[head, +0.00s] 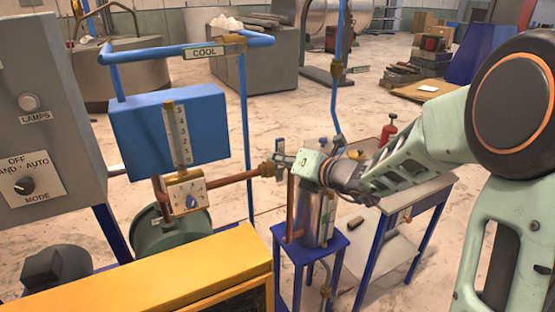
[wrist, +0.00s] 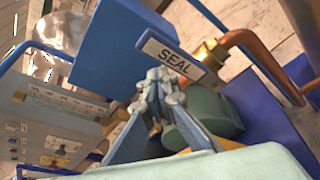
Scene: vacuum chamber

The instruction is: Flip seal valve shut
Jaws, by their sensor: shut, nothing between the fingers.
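The seal valve shows in the wrist view as a plate lettered SEAL (wrist: 172,57), tilted, beside a brass fitting (wrist: 208,54) on a copper pipe. My gripper (wrist: 164,84) is shut and empty, its fingertips just below the plate in the picture. I cannot tell whether they touch it. The valve's handle is hard to make out there, partly hidden by the gripper.
A metal cylinder (head: 322,212) stands on a blue stand below my gripper. A blue box with a scale (head: 200,115) and a gauge (head: 186,190) are to the left. A blue pipe frame carries a COOL label (head: 206,52). A yellow-topped cabinet (head: 170,275) is in front.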

